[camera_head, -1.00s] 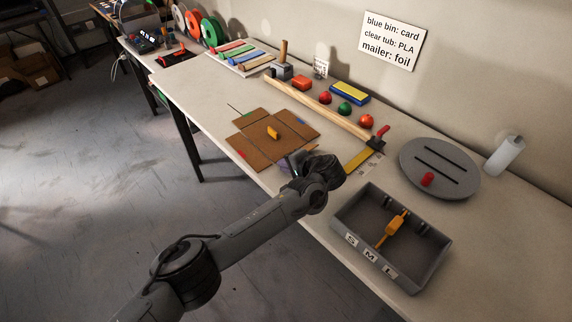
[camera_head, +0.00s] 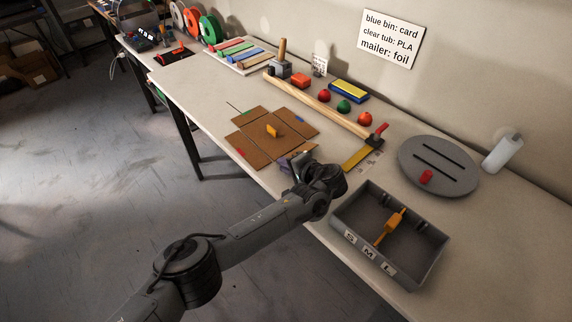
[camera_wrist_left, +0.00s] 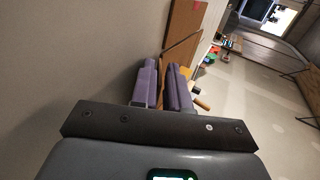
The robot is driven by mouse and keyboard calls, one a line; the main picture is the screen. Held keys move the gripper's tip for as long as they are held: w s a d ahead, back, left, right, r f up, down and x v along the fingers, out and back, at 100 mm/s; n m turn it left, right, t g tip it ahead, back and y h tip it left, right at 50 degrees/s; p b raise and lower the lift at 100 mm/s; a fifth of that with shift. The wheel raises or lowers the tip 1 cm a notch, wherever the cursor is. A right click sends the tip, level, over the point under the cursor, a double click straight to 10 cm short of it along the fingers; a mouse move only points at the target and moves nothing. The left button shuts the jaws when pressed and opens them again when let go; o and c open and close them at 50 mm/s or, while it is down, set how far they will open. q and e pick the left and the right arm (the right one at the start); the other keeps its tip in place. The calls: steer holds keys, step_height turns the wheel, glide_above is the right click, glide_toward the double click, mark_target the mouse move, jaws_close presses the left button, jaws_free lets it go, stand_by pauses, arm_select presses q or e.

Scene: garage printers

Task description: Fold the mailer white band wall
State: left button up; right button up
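The mailer (camera_head: 258,136) is a flat brown cardboard blank on the workbench, with flaps around a middle panel. Flap edges carry small coloured marks, including green, blue and red; the white band is not clear, as my gripper covers the near right side. My left gripper (camera_head: 294,162) is low at that side. In the left wrist view its purple fingers (camera_wrist_left: 163,86) stand either side of a thin brown strip of card; whether they press on it is not clear. My right gripper is out of view.
A grey bin (camera_head: 431,262) marked S, M, L holds an orange tool, right of my arm. A yellow strip (camera_head: 357,158), a long wooden-handled tool (camera_head: 318,103) and a grey slotted disc (camera_head: 411,174) lie around. The bench's front edge is close below the mailer.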

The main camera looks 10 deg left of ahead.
arm_select(q)
steer(key=shift+s+d+r+p, duration=0.25)
steer(key=shift+r+p, duration=0.1)
steer(key=shift+p, duration=0.15)
steer(key=p+v, duration=0.7)
steer(key=v, duration=0.1)
steer(key=shift+w, duration=0.1)
steer(key=shift+s+d+r+p, duration=0.25)
steer(key=shift+s+d+p, duration=0.2)
steer(key=shift+d+p, duration=0.05)
steer(key=shift+s+d, duration=0.25)
